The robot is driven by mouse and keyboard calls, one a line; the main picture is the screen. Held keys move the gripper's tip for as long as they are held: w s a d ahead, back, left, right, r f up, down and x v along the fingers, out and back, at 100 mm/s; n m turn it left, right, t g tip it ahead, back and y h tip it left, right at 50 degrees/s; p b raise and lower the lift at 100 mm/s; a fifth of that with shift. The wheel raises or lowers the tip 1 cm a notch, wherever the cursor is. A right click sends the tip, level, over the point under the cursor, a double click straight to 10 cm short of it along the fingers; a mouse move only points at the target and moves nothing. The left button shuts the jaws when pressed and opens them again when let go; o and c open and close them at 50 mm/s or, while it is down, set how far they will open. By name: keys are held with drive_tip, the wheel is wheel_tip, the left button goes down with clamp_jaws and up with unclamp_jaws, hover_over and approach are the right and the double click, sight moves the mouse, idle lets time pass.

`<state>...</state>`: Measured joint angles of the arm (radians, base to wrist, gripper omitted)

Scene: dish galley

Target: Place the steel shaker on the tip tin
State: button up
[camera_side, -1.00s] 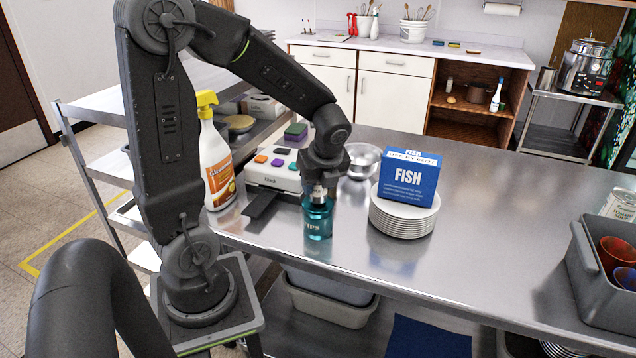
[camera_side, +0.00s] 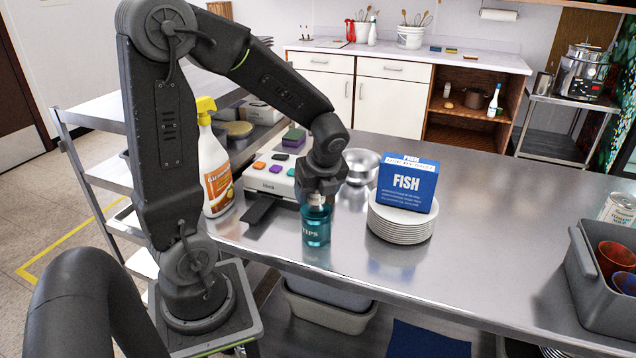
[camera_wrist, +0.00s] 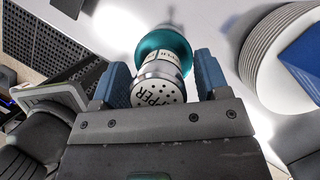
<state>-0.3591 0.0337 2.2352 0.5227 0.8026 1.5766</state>
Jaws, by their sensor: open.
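The steel shaker (camera_wrist: 157,92), with a perforated top marked as pepper, stands between my gripper's blue fingers in the wrist view. Below it is the teal tip tin (camera_side: 317,229), near the table's front edge; its round teal top also shows in the wrist view (camera_wrist: 167,45). The shaker appears upright on the tin. My gripper (camera_side: 317,194) is open around the shaker, and hides most of it in the side view. The right finger is very close to the shaker; I cannot tell whether they touch.
A plate stack (camera_side: 401,226) with a blue FISH box (camera_side: 407,187) stands just right of the tin. A steel bowl (camera_side: 361,163) is behind. A white device (camera_side: 268,178) and spray bottle (camera_side: 214,170) stand left. A grey bin (camera_side: 590,283) is at right; mid-table is clear.

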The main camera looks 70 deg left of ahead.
drive_tip(key=v, duration=1.1)
drive_tip(key=s+d+n+t+h, duration=0.2)
drive_tip(key=s+d+n, duration=0.2)
drive_tip(key=n, duration=0.5)
drive_tip(key=s+d+r+n+t+h, duration=0.1)
drive_tip(key=s+d+n+t+h, duration=0.1)
drive_tip(key=d+n, duration=0.7)
drive_tip(key=shift+s+d+r+t, duration=0.15)
drive_tip(key=shift+s+d+t, duration=0.1)
drive_tip(key=shift+s+t, duration=0.65)
